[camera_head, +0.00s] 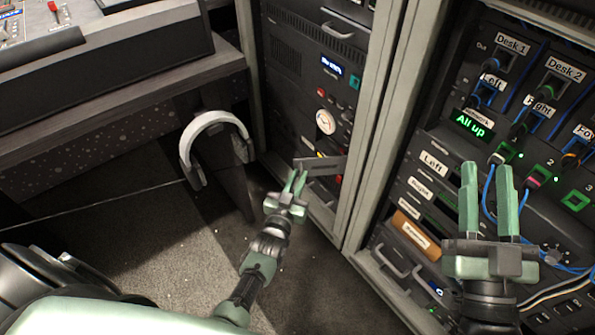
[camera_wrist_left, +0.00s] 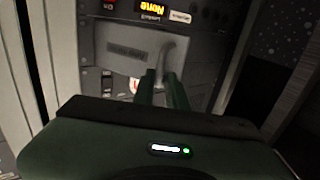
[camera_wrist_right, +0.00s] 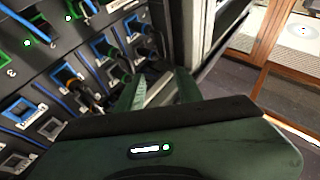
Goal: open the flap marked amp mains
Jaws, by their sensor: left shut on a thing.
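The grey flap (camera_head: 320,166) is low on the left rack and stands out from the rack front, swung partly open. In the left wrist view the flap (camera_wrist_left: 128,53) shows as a pale plate with a label too blurred to read. My left gripper (camera_head: 296,180) is shut on the flap at its left end in the head view; its fingers (camera_wrist_left: 163,84) hide part of the grip. My right gripper (camera_head: 487,192) is open and empty in front of the right rack; its fingers also show in the right wrist view (camera_wrist_right: 158,92).
The right rack holds patch sockets with blue cables (camera_head: 489,190) and labelled drawers near my right gripper. A mixing desk (camera_head: 105,45) is at upper left. Carpet (camera_head: 140,235) is clear.

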